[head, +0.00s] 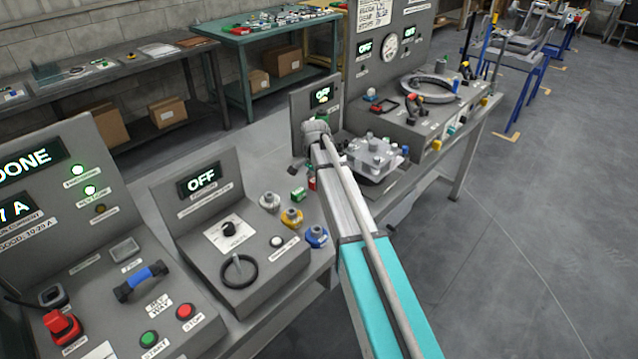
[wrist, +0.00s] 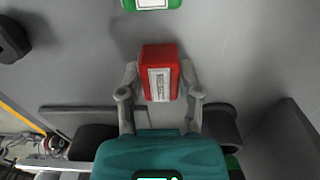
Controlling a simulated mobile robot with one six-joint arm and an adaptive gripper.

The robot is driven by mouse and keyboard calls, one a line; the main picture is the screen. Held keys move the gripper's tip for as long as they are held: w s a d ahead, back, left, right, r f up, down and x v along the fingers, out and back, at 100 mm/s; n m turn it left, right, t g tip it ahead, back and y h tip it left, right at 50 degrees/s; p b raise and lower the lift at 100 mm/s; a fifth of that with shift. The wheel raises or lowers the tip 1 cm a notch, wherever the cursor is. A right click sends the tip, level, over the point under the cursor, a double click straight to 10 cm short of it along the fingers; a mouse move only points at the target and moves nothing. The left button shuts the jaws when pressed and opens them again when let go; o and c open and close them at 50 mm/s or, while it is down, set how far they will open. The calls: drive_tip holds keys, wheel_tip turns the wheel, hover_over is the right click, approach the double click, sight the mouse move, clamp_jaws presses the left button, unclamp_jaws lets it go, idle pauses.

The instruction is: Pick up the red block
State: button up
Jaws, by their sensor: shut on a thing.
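The red block (wrist: 158,72) has a white label on its face. In the wrist view it stands between the two fingers of my gripper (wrist: 159,82), which is shut on it, one finger against each side. In the head view a small red piece of the block (head: 312,183) shows at the left edge of my arm. My arm hides the rest of it and my gripper there. I cannot tell whether the block touches the surface below.
A green block (wrist: 151,4) lies just beyond the red one; in the head view it is on the bench (head: 297,194). An OFF panel (head: 205,180) is to the left, and a metal fixture (head: 374,158) to the right.

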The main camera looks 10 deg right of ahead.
sight(314, 179)
clamp_jaws()
drive_tip(key=shift+r, duration=0.15)
wheel_tip(314, 179, up, 3)
drive_tip(key=p, duration=0.3)
drive_tip(key=s+r+p, duration=0.9)
drive_tip(key=s+p, duration=0.1)
drive_tip(key=s, duration=0.4)
drive_tip(key=shift+a+r, duration=0.3)
drive_tip(key=shift+r, duration=0.05)
idle(0.5)
drive_tip(key=shift+d, duration=0.15)
